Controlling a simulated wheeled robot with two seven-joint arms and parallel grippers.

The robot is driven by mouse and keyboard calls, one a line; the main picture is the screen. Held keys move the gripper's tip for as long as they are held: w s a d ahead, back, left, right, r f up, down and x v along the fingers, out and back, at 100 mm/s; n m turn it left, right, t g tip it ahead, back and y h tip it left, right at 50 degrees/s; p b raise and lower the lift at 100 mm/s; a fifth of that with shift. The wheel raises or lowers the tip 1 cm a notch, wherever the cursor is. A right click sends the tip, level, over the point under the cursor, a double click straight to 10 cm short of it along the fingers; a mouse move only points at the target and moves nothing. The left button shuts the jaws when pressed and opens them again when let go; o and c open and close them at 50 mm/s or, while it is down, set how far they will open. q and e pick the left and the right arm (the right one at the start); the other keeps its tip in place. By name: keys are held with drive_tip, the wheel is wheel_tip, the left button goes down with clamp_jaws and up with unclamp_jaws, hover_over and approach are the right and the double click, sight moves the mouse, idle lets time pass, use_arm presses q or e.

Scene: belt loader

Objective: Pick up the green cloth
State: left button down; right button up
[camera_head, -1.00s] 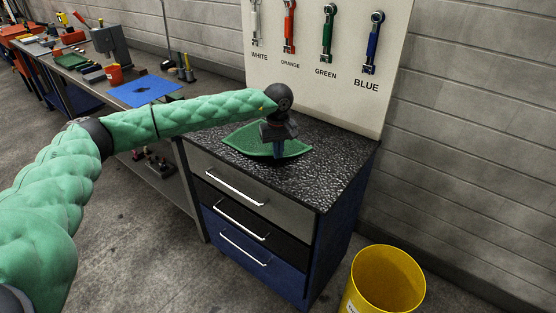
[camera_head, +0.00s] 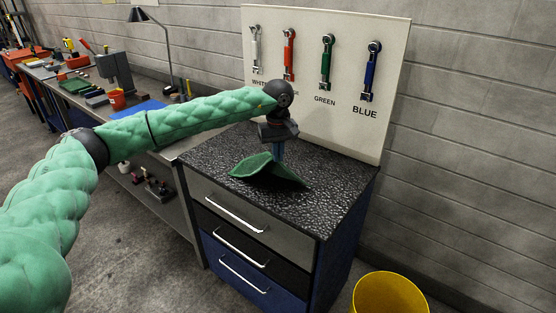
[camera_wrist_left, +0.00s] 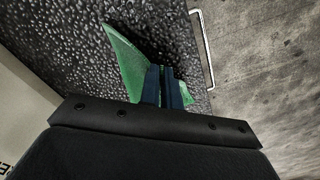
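The green cloth (camera_head: 262,168) is bunched and peaked up above the speckled black top of the drawer cabinet (camera_head: 215,158). My left gripper (camera_head: 278,157) points down at the cloth, with its blue fingers pinching it. In the left wrist view the blue fingers (camera_wrist_left: 163,72) are close together, and the cloth (camera_wrist_left: 122,62) spreads out on both sides of them. The cloth hangs in a fold from the fingers; whether its lower edge still touches the top cannot be told. My right gripper is in neither view.
A white board (camera_head: 340,110) with white, orange, green and blue wrenches stands behind the cabinet. A yellow bin (camera_head: 390,295) is on the floor at lower right. A workbench (camera_head: 165,150) with tools, a lamp and a blue mat (camera_head: 135,110) is at left.

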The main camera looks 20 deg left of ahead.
use_arm(q)
wheel_tip(320, 180, up, 25)
drive_tip(key=p, duration=0.2)
idle(0.6)
drive_tip(key=shift+f, duration=0.1)
